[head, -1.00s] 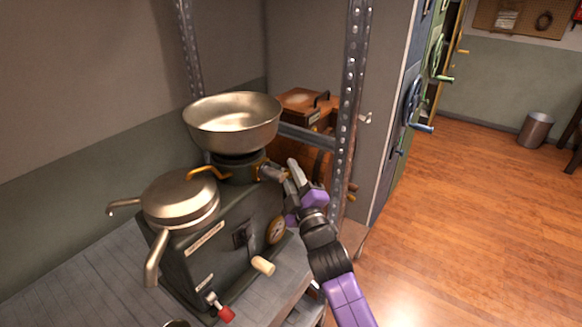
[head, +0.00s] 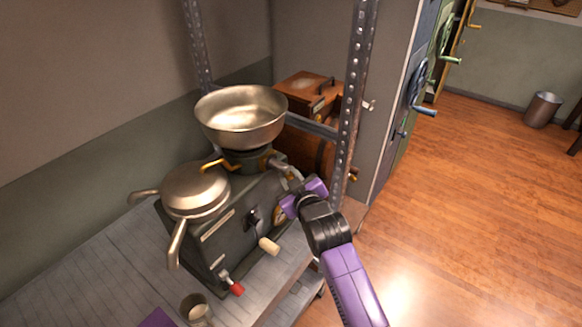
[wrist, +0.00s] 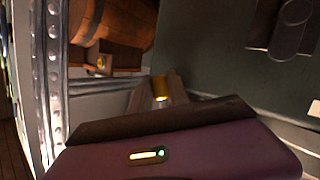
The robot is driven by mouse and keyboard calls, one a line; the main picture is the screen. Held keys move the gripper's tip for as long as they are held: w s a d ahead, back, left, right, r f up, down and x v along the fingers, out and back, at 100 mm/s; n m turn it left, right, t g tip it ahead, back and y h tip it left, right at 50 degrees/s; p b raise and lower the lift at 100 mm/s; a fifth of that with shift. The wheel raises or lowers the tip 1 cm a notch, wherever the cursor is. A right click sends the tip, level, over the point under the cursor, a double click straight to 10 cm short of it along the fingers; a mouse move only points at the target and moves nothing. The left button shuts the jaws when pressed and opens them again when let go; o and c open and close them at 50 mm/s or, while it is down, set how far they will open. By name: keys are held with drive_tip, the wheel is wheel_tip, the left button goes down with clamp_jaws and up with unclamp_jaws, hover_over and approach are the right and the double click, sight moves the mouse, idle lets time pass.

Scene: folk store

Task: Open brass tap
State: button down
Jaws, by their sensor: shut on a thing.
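A dark green machine (head: 225,240) with a wide metal bowl (head: 240,118) on top stands on the bench. A curved brass spout (head: 219,161) sticks out below the bowl, and the brass tap (head: 273,162) sits on the neck's right side. My gripper (head: 286,169) reaches in from the right and is shut on the tap. The wrist view shows a small brass piece (wrist: 161,86) between the fingers (wrist: 159,97). My purple hand hides much of the gauge on the machine's side. The tap's exact turn is hard to make out.
A metal shelf post (head: 352,110) stands close to the right of my gripper. A wooden barrel (wrist: 118,22) with its own brass tap (wrist: 101,65) lies behind. A cream-handled crank (head: 268,245) and red-tipped lever (head: 236,288) stick out in front. Open floor lies right.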

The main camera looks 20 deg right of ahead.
drive_tip(key=shift+s+a+f+m+g, duration=0.1)
drive_tip(key=shift+a+f+m+g, duration=0.05)
drive_tip(key=shift+m+g, duration=0.15)
idle(0.4)
drive_tip(key=c, duration=1.3)
unclamp_jaws()
drive_tip(key=shift+o, duration=0.2)
drive_tip(key=shift+s, duration=0.1)
drive_tip(key=v, duration=0.7)
drive_tip(key=shift+s, duration=0.3)
